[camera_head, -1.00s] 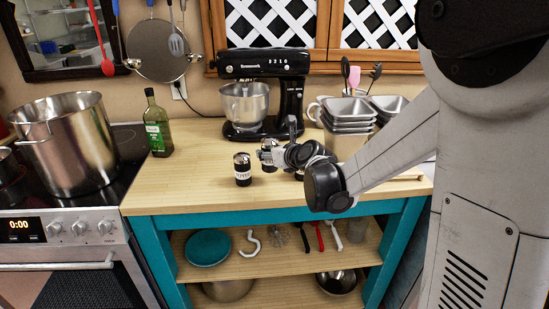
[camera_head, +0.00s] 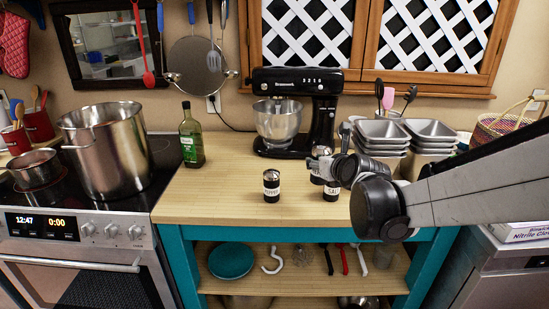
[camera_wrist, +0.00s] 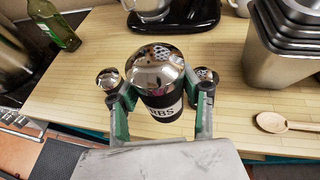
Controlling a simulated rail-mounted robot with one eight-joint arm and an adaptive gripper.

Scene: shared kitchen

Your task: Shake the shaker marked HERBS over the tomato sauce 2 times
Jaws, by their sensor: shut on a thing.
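The HERBS shaker (camera_wrist: 160,85), with a domed silver top with holes and a black body with a white label, stands between my gripper's fingers (camera_wrist: 160,118) in the wrist view. My gripper (camera_head: 318,164) is shut on it above the wooden counter; I cannot tell whether its base touches the wood. In the head view the held shaker (camera_head: 317,178) is partly hidden. A PEPPER shaker (camera_head: 271,187) stands to the left and a SALT shaker (camera_head: 331,196) in front. No tomato sauce is clearly visible; a small saucepan (camera_head: 35,170) sits on the stove at far left, its contents unclear.
A tall steel pot (camera_head: 108,150) stands on the stove, right of the saucepan. An oil bottle (camera_head: 192,138), a black stand mixer (camera_head: 296,105) and stacked metal tins (camera_head: 380,150) stand on the counter. A wooden spoon (camera_wrist: 275,123) lies at the right. The front-left counter is clear.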

